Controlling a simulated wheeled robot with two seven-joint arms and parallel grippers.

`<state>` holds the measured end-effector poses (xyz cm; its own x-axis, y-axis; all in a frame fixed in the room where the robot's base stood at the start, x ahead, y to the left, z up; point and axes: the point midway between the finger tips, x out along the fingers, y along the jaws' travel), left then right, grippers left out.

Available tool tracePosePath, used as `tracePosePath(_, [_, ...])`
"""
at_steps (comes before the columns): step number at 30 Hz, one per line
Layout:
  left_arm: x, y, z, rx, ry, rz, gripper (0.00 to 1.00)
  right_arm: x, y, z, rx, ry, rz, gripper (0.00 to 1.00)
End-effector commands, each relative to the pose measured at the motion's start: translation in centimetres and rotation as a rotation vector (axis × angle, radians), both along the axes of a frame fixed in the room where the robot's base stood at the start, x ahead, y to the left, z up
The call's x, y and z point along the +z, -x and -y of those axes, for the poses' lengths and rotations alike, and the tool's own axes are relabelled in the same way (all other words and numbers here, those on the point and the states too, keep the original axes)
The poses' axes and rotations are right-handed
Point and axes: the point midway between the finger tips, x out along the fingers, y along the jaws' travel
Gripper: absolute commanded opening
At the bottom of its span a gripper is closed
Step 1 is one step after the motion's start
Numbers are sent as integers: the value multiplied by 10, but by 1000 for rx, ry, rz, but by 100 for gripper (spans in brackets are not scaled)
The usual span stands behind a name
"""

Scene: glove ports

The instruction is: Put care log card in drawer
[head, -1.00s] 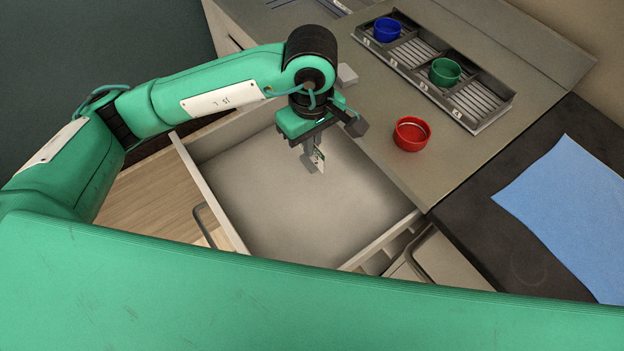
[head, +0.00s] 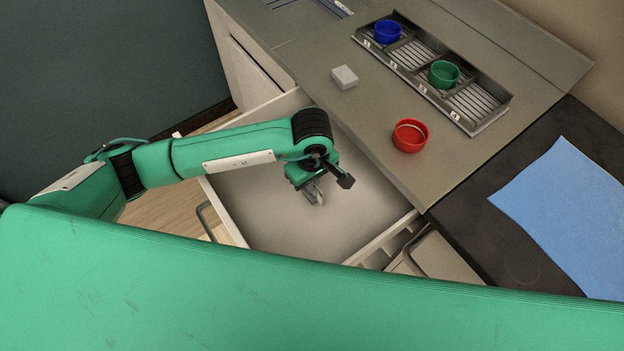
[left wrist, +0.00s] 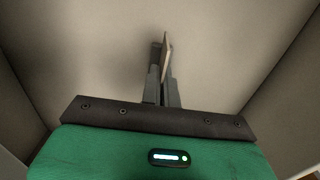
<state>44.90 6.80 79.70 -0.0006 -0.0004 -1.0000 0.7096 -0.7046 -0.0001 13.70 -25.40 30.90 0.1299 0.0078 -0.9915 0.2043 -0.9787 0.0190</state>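The open drawer (head: 275,218) has pale walls and a bare light floor. My left gripper (head: 317,195) reaches down inside it, over the middle to right part of the floor. In the left wrist view my left gripper (left wrist: 163,75) is shut on the care log card (left wrist: 167,55), a thin pale card seen nearly edge-on between the fingertips. In the head view the card is mostly hidden by the fingers. I cannot tell whether it touches the drawer floor. My right gripper is not in view.
On the counter (head: 370,130) stand a small white block (head: 344,77) and a red cup (head: 410,135). A grey slotted rack (head: 480,100) holds a blue cup (head: 388,31) and a green cup (head: 444,73). A blue sheet (head: 570,215) lies on the dark surface at right.

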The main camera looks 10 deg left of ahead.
Motion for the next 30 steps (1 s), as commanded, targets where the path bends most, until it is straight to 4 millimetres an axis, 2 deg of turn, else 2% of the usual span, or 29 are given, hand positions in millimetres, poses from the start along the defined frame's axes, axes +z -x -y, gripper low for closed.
tracePosePath(9, [-3, -1, 0, 0, 0, 1, 0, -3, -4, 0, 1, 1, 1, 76])
tracePosePath(13, [-2, 0, 0, 0, 1, 1, 24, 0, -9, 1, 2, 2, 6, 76])
tracePosePath(25, [4, 0, 0, 0, 0, 0, 24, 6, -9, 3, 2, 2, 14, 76])
tracePosePath(30, [32, -2, 0, -1, 1, 6, 24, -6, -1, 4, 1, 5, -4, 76])
